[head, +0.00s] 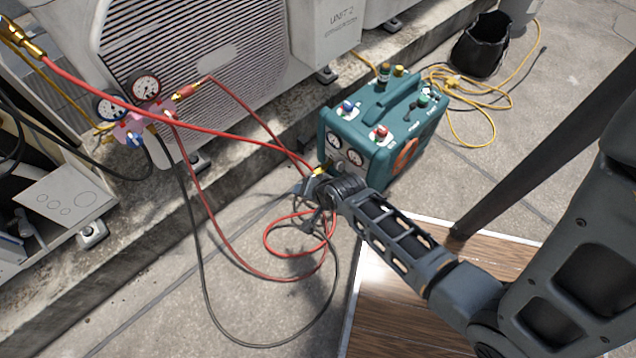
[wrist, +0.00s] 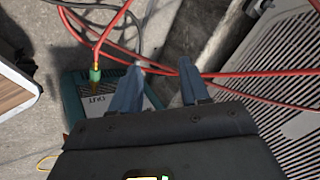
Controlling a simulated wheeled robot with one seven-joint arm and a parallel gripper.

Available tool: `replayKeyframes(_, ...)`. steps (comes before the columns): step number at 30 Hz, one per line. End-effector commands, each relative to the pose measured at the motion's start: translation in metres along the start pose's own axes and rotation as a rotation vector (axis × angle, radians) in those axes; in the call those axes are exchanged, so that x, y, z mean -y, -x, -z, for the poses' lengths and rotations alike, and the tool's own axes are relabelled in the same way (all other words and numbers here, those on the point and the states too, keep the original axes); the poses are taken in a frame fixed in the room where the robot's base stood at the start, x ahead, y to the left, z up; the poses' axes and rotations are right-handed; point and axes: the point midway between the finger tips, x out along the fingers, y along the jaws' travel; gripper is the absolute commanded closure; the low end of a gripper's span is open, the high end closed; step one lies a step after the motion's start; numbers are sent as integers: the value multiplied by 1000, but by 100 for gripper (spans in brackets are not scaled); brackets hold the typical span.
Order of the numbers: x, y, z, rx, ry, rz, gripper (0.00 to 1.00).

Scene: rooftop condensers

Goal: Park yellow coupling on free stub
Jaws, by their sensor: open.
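My gripper (head: 308,192) is in front of the teal recovery machine (head: 394,108), fingers apart. In the wrist view, my gripper's fingers (wrist: 158,82) are open, with a red hose (wrist: 240,73) crossing at the fingertips; I cannot tell if they touch. A small yellow fitting (head: 320,170) shows beside my gripper in the head view, partly hidden. A brass-yellow fitting (head: 24,40) ends a red hose at the upper left. I cannot tell which is the yellow coupling. A green coupling (wrist: 95,74) on a red hose sits by the machine's OUT label. I cannot single out the free stub.
The gauge manifold (head: 143,108) with red and black hoses hangs before the condenser (head: 190,60). Looped red hose (head: 300,240) lies on the paving below my gripper. A black bucket (head: 481,45) and coiled yellow cord (head: 470,100) are behind. Bare paving lies at lower left.

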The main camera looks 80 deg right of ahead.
Motion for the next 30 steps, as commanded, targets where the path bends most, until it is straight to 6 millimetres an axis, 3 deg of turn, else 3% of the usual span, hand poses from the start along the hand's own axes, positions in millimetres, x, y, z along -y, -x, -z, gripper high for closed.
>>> replayKeyframes(1, -14, -43, 14, 3, -92, -36, 54)
replayKeyframes(3, -27, -76, 32, 19, -209, -86, 54)
replayKeyframes(7, -46, -117, 64, 43, -389, -157, 54)
replayKeyframes(12, -60, -140, 90, 60, -522, -210, 54)
replayKeyframes(15, -64, -146, 95, 66, -553, -223, 54)
replayKeyframes(30, -77, -208, 88, 66, -555, -224, 54)
